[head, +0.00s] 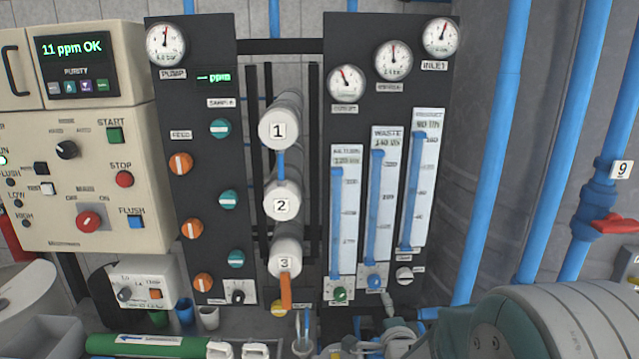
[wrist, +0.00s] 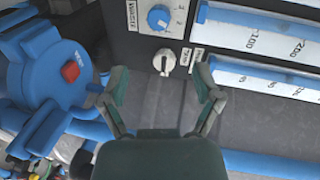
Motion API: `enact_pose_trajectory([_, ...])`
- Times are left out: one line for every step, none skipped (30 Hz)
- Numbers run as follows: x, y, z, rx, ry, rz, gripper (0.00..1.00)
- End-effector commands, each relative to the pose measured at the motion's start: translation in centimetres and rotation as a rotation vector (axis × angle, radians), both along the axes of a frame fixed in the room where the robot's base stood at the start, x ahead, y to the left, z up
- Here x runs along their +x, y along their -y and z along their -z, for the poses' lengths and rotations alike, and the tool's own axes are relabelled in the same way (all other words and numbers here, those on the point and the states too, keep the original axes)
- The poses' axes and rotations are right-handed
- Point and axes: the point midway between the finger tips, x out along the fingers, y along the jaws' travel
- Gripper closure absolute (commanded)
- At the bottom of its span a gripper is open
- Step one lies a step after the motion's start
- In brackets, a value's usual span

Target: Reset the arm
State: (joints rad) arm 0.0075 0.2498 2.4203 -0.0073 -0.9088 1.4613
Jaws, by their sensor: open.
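My gripper (wrist: 161,88) shows in the wrist view with its two dark green fingers spread apart. Nothing is between them. A white knob (wrist: 167,62) on the dark panel is beyond the fingertips, and I see no contact with it. In the head view, part of my arm (head: 545,325) fills the lower right corner, in front of the rack. I cannot make out the fingertips there.
The rack has white cylinders marked 1 to 3 (head: 279,130), gauges and blue flow tubes (head: 377,205). A cream control box (head: 75,175) stands left. Blue pipes and a red-handled valve (head: 615,223) are right. A blue valve body (wrist: 50,70) is left of my fingers in the wrist view.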

Motion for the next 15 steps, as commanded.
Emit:
enact_pose_trajectory([-0.5, 0.0, -1.2, -0.065, -0.030, -0.013, 0.18])
enact_pose_trajectory([-0.9, 0.0, -1.6, -0.108, -0.059, -0.024, 0.18])
enact_pose_trajectory([-1.5, 0.0, -2.2, -0.165, -0.094, -0.040, 0.18])
enact_pose_trajectory([-1.9, 0.0, -2.5, -0.209, -0.122, -0.053, 0.18])
enact_pose_trajectory([-2.5, 0.0, -2.9, -0.251, -0.148, -0.067, 0.18])
enact_pose_trajectory([-3.2, -0.1, -3.5, -0.305, -0.183, -0.088, 0.18])
enact_pose_trajectory([-3.8, -0.1, -3.8, -0.348, -0.209, -0.106, 0.18])
enact_pose_trajectory([-4.4, -0.1, -4.2, -0.388, -0.235, -0.123, 0.18])
enact_pose_trajectory([-5.3, -0.1, -4.7, -0.443, -0.269, -0.149, 0.18])
enact_pose_trajectory([-6.1, -0.1, -5.0, -0.483, -0.295, -0.170, 0.18])
enact_pose_trajectory([-6.8, -0.1, -5.4, -0.523, -0.319, -0.193, 0.18])
enact_pose_trajectory([-7.9, -0.1, -5.8, -0.575, -0.354, -0.223, 0.18])
enact_pose_trajectory([-8.7, -0.1, -6.1, -0.613, -0.377, -0.249, 0.18])
enact_pose_trajectory([-9.5, -0.1, -6.4, -0.652, -0.401, -0.274, 0.18])
enact_pose_trajectory([-10.8, -0.1, -6.7, -0.702, -0.432, -0.311, 0.18])
